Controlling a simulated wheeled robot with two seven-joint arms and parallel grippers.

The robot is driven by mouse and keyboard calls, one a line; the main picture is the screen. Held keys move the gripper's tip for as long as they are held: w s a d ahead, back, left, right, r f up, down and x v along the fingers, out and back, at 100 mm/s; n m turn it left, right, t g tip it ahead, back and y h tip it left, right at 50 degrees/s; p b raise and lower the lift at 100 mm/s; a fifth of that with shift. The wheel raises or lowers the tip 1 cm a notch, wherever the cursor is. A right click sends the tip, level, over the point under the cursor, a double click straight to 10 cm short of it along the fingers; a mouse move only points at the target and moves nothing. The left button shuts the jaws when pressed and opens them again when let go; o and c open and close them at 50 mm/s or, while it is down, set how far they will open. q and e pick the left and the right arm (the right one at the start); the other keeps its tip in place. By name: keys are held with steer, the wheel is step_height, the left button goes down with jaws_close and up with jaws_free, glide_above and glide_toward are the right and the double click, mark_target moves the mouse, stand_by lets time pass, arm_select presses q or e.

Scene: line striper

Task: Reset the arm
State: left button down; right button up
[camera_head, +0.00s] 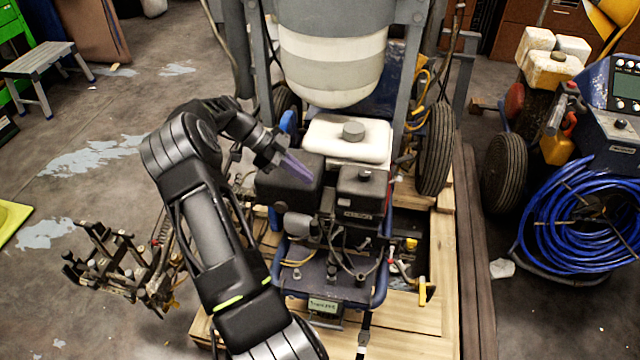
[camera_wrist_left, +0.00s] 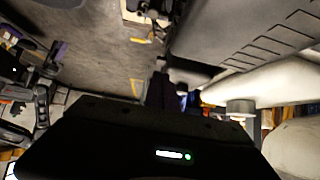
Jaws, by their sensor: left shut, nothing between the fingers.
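My left arm comes in from the lower left of the head view and bends over at the elbow. My left gripper (camera_head: 300,168) is shut and empty, its purple-tinted fingers at the black engine box (camera_head: 289,182) of the line striper. I cannot tell whether they touch it. The striper's white tank (camera_head: 348,140) with a grey cap is just to the right of the gripper. In the left wrist view the dark gripper body fills the bottom, and the white tank (camera_wrist_left: 270,85) shows at the right. My right gripper is not in view.
The striper stands on a wooden pallet (camera_head: 410,340). A rack of metal parts (camera_head: 125,265) is on the floor at left. A second machine with a coiled blue hose (camera_head: 590,225) stands at right. A grey step stool (camera_head: 45,70) is at upper left. Open floor lies at left.

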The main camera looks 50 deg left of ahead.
arm_select(q)
steer(key=shift+s+a+r, duration=0.25)
steer(key=shift+s+a, duration=0.25)
steer(key=shift+a, duration=0.15)
